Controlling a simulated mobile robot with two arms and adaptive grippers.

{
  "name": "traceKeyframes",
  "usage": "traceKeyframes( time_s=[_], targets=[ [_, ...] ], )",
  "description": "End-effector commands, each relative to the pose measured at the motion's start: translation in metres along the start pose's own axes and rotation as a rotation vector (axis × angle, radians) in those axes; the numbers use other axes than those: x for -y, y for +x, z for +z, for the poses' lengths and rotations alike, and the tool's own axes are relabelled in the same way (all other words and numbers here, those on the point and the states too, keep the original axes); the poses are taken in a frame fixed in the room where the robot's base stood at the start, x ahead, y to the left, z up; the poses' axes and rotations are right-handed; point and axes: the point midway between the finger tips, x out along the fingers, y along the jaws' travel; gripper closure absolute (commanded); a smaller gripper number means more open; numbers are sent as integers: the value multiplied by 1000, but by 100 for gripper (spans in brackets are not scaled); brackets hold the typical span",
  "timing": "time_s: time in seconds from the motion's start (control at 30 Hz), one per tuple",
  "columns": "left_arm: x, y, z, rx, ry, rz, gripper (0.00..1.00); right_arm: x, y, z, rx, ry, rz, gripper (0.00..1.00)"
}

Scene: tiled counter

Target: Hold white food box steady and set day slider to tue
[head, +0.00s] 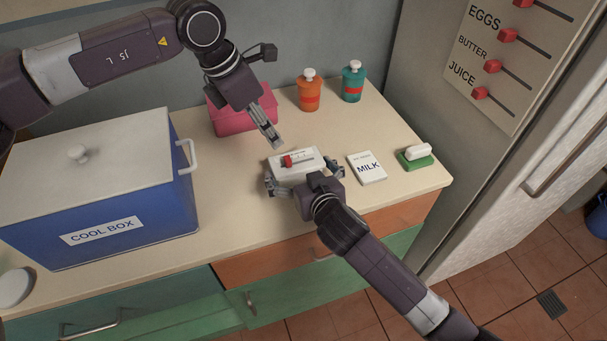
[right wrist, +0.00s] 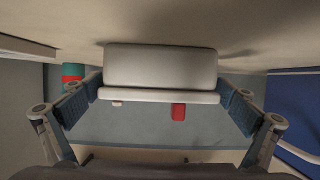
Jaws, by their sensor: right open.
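The white food box (head: 312,172) lies on the counter, with a slotted label on its top. The day slider's red knob (head: 287,161) is near the left end of its slot; day marks are too small to read. My right gripper (head: 301,178) is open, with one finger at each side of the box. The right wrist view shows the box (right wrist: 160,65) between the spread fingers, with a gap on each side, and the red knob (right wrist: 178,112) sticking out. My left gripper (head: 272,133) hangs just above and behind the box, its fingers together and empty.
A blue cool box (head: 130,228) stands left and a pink box (head: 228,118) behind my left gripper. An orange bottle (head: 310,93) and teal bottle (head: 353,84) stand at the back. A milk card (head: 367,168) and green-based brush (head: 415,160) lie right.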

Motion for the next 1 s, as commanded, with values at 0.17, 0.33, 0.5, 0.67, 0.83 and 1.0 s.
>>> traceKeyframes(
  time_s=[0.17, 0.33, 0.5, 0.67, 0.83, 1.0],
  targets=[
    [0, 0, 0, 0, 0, 0, 71, 0, 14, 0, 0, 0, 1, 0],
    [0, 0, 0, 0, 0, 0, 71, 0, 17, 0, 1, 0, 1, 0],
    [0, 0, 0, 0, 0, 0, 71, 0, 17, 0, 1, 0, 1, 1],
    [0, 0, 0, 0, 0, 0, 71, 0, 17, 0, 1, 0, 1, 19],
    [0, 0, 0, 0, 0, 0, 69, -1, 17, 0, 1, -1, 1, 35],
    [0, -3, 0, 8, 36, -14, 65, -1, 17, 1, 1, -1, 1, 35]
  ],
)
